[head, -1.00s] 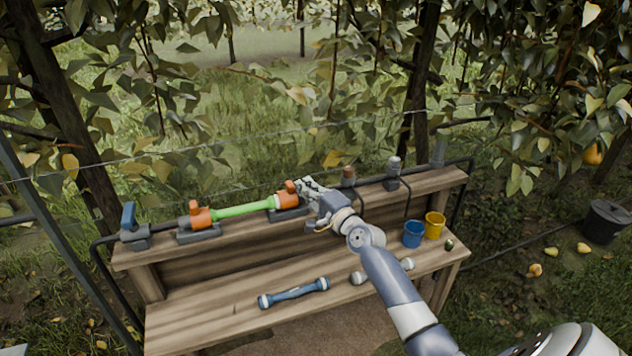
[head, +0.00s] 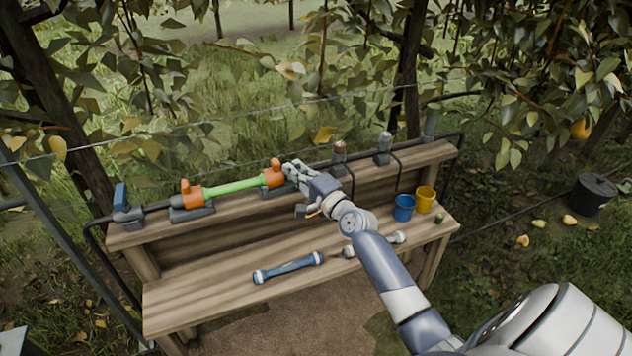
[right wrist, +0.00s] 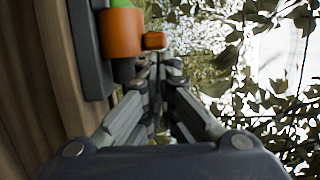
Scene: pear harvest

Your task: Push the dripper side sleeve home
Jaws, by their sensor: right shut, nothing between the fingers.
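A green tube (head: 235,187) lies along the bench's upper shelf between two orange sleeves. The left orange sleeve (head: 190,196) sits on a grey block toward the valve. The right orange sleeve (head: 273,176) sits on another block, its small tab pointing up. My right gripper (head: 290,168) is shut and empty, its fingertips close to the right end of that sleeve. In the right wrist view the orange sleeve (right wrist: 120,35) is at the upper left, beside the shut fingers (right wrist: 158,68); whether they touch cannot be told. My left gripper is not in view.
A blue-handled valve (head: 122,205) stands at the shelf's left end. A blue-and-white tube (head: 288,268) lies on the lower bench top. A blue cup (head: 403,208) and a yellow cup (head: 425,199) stand at the right. Grey-capped fittings (head: 384,148) stand along the shelf behind my arm.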

